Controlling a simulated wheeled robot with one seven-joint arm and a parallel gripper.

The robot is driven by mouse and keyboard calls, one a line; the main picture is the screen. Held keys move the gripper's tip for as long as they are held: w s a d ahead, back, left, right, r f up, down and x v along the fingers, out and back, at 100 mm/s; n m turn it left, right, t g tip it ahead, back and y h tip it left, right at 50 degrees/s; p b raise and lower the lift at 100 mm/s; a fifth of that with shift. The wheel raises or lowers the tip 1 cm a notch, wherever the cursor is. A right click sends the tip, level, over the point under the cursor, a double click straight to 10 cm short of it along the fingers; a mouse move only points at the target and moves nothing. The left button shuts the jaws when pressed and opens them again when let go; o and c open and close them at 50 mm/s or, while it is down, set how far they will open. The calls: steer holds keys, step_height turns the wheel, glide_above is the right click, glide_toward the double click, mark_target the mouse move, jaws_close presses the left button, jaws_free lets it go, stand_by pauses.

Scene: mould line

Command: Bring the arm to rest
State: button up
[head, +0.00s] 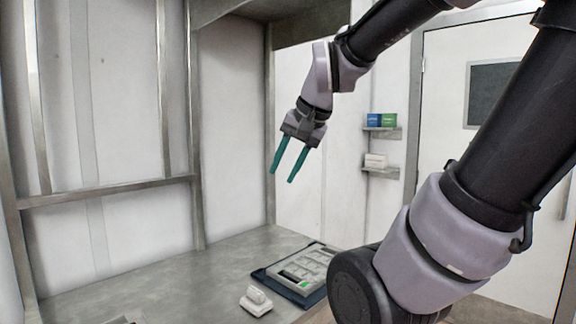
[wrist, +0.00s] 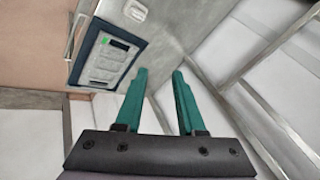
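My gripper (head: 281,171) is raised above the grey bench, with its two green fingers pointing down and a little left in the head view. In the wrist view my gripper (wrist: 160,76) shows its fingers apart with nothing between them. It is open and touches nothing. My arm reaches in from the right of the head view and hides part of the bench's right end.
A grey mould tray (head: 308,266) lies on a dark blue mat (head: 262,277) on the bench (head: 190,285). A small white block-shaped item (head: 256,301) sits in front of it. Small shelves (head: 381,172) hold boxes. A door (head: 440,110) stands at right.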

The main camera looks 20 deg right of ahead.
steer(key=s+n, duration=0.2)
steer(key=s+r+n+t, duration=0.1)
steer(key=shift+a, duration=0.3)
steer(key=shift+w, duration=0.1)
